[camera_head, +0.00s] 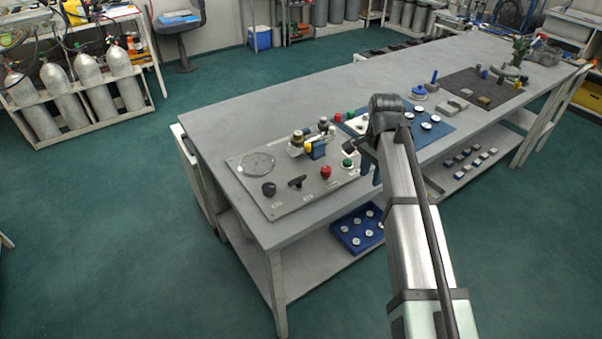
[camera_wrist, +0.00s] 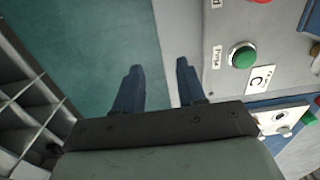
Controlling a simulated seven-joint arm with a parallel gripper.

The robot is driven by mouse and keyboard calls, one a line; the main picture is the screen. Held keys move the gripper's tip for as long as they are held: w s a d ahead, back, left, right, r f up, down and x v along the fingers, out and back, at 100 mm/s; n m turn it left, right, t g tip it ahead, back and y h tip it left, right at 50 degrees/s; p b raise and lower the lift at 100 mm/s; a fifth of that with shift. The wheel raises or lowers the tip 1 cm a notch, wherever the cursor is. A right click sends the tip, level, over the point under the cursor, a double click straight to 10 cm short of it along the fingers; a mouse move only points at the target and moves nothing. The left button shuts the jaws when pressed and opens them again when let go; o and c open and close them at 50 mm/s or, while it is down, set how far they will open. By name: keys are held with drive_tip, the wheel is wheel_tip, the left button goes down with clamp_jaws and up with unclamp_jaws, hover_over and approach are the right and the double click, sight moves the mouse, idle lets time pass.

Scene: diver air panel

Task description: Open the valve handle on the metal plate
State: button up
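The metal plate (camera_head: 283,205) lies at the near left part of the grey workbench. My gripper (camera_head: 371,168) is beside the plate's right end, partly hidden by my arm. In the wrist view my gripper (camera_wrist: 160,66) has its blue fingers apart with nothing between them. The green button (camera_wrist: 243,56) is to their right.
A blue mat (camera_head: 430,137) with white round pieces lies to the right of the plate. A dark mat (camera_head: 480,92) with parts is farther along the bench. A blue tray (camera_head: 357,229) sits on the lower shelf. Green floor shows between my fingers in the wrist view.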

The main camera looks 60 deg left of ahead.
wheel_tip(320, 180, up, 12)
hover_over(298, 178)
wheel_tip(298, 178, down, 14)
drive_tip(key=shift+r, duration=0.1)
clamp_jaws()
